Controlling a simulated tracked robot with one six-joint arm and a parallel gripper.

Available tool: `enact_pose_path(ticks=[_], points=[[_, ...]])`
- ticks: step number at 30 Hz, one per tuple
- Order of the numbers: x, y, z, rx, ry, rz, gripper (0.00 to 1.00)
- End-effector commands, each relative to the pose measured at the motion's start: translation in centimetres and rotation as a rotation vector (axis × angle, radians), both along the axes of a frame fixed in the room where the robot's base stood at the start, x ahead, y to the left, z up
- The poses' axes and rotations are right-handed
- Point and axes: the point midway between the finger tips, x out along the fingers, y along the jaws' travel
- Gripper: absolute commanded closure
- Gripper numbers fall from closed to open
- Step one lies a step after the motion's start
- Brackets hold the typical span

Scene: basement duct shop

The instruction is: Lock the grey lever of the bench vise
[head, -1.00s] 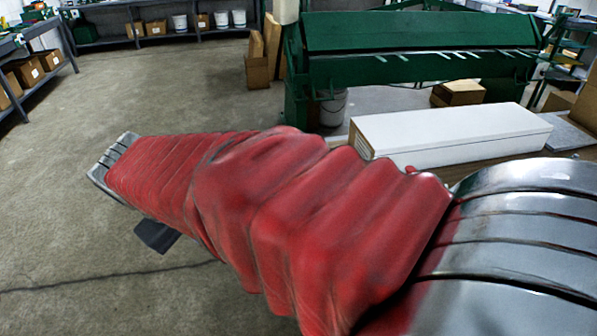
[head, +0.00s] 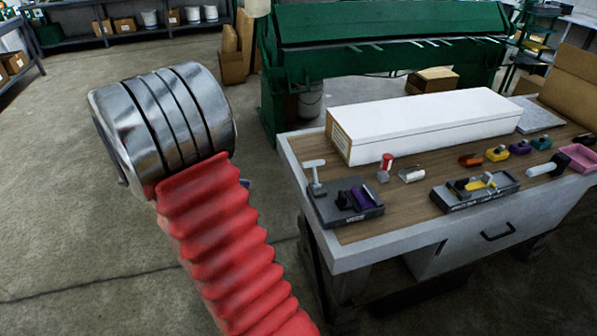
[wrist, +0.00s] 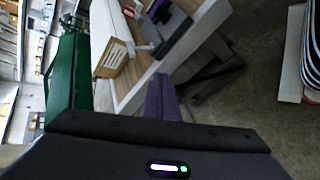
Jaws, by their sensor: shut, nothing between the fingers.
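What looks like the bench vise (head: 338,211) is a low dark fixture with a purple part, at the bench's near left corner. A light grey T-shaped lever (head: 316,176) stands upright at its left end. In the wrist view the vise (wrist: 174,27) is at the top, partly cut off, with the pale lever (wrist: 142,48) beside it. My gripper's purple fingers (wrist: 160,98) are shut and empty, apart from the lever and pointing toward the bench side. In the head view my red-sleeved arm hides most of the gripper, left of the bench.
The wooden-topped bench (head: 400,215) also bears a long white box (head: 430,118), a second fixture with yellow parts (head: 476,190), a red-topped cylinder (head: 385,167) and several small coloured items. A green machine (head: 390,50) stands behind. The floor left of the bench is clear.

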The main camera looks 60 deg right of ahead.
Motion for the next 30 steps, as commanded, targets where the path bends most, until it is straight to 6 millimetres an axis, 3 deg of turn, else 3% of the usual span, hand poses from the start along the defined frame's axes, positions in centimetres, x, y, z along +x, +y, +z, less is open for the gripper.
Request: enact_pose_path(ticks=[9, 18, 24, 30], points=[[0.6, -6.9, -4.0, -0.152, 0.167, -0.01, 1.0], [0.8, -12.2, -8.1, -0.283, 0.297, 0.007, 1.0], [0.8, -13.7, -9.5, -0.325, 0.335, 0.02, 1.0], [0.9, -13.8, -9.6, -0.329, 0.338, 0.022, 1.0]])
